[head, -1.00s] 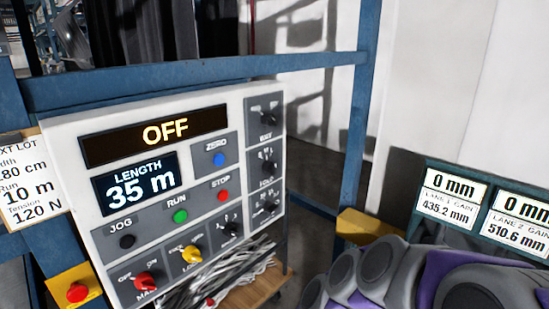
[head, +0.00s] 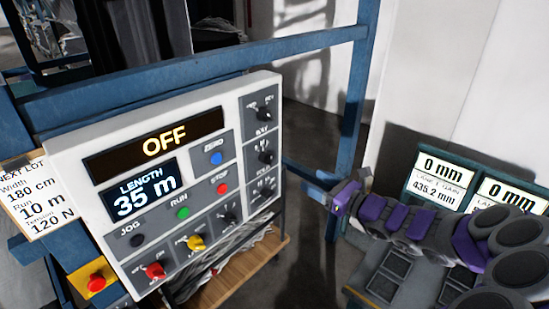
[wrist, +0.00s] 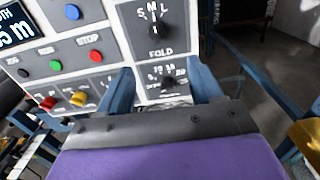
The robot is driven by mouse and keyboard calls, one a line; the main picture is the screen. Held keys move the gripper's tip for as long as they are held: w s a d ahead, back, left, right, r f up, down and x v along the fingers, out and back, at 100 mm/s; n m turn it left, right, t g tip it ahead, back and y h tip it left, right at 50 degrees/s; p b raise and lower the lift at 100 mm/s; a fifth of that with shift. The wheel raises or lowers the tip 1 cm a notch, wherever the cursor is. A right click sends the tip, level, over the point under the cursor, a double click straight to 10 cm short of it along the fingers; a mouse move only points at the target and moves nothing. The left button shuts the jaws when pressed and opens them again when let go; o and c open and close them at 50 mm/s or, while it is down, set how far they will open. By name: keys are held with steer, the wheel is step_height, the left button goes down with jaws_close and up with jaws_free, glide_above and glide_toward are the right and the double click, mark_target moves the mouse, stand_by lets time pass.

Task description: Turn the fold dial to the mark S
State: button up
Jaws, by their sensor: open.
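The fold dial (wrist: 157,30) is a black knob on a grey plate, with the marks S, M and L above it and FOLD below. Its pointer seems to be up near M, but it is too small to be sure. In the head view the fold dial (head: 265,157) is the middle knob of the panel's right column. My gripper (wrist: 163,88) is open and empty. Its blue fingers are spread to either side of the lower numbered dial (wrist: 167,82), below the fold dial. In the head view my gripper (head: 320,181) is to the right of the panel, apart from it.
The white control panel (head: 190,108) reads OFF and 35 m. A wooden shelf (head: 240,272) is below. Lane gain displays (head: 440,178) stand right.

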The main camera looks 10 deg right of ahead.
mark_target(271, 160)
steer(key=x, duration=1.6)
steer(key=shift+a, duration=0.6)
steer(key=shift+d, duration=0.25)
steer(key=c, duration=0.4)
steer(key=shift+a, duration=0.1)
steer(key=c, duration=0.6)
steer(key=shift+b, duration=0.3)
steer(key=shift+c, duration=0.2)
